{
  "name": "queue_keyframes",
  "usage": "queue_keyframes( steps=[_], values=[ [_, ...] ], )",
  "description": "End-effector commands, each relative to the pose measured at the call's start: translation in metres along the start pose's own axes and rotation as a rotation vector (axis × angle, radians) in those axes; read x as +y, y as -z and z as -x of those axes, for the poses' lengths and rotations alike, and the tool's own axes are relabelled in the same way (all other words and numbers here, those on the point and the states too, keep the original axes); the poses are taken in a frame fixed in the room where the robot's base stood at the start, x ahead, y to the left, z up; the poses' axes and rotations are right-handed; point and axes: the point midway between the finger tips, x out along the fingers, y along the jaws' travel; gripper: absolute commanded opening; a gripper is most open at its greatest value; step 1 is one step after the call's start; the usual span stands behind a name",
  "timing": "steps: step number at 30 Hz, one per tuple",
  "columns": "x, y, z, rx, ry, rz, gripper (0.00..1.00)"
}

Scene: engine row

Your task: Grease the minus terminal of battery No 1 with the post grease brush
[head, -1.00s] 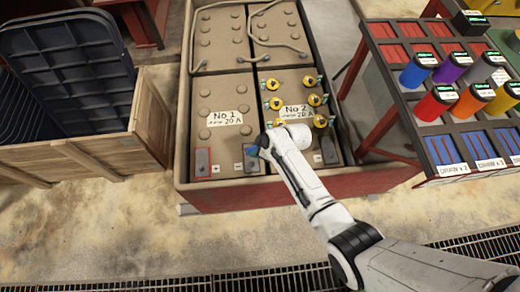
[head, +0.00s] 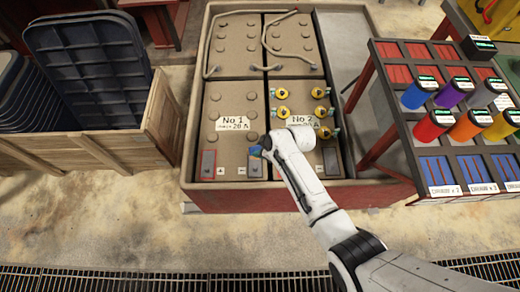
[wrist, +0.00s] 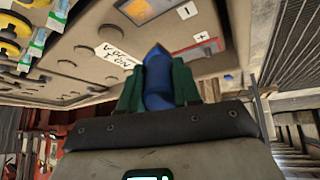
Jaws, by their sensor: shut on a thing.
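Battery No 1 (head: 232,105) is the left front block in the red tray, with its label facing up. In the wrist view, the minus terminal (wrist: 138,9) lies at the top, beyond the brush. The plus terminal (head: 208,163) has a red border. My gripper (wrist: 158,92) is shut on the blue post grease brush (wrist: 158,78), whose dark tip points towards the battery top. In the head view, my gripper (head: 264,147) is over the terminal's edge. I cannot tell whether the tip touches.
Battery No 2 (head: 296,165), with yellow caps, adjoins on the right. A red tray (head: 300,194) rims the batteries. A wooden crate (head: 90,152) stands left. A rack (head: 432,150) with coloured canisters stands right. The floor in front is clear up to a grating.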

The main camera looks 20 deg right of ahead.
Motion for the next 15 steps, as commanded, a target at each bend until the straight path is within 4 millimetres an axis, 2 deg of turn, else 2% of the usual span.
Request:
queue_keyframes(
  steps=[15],
  values=[
    [-0.0001, -0.0037, -0.0055, 0.001, -0.001, 0.000, 0.00]
  ],
)
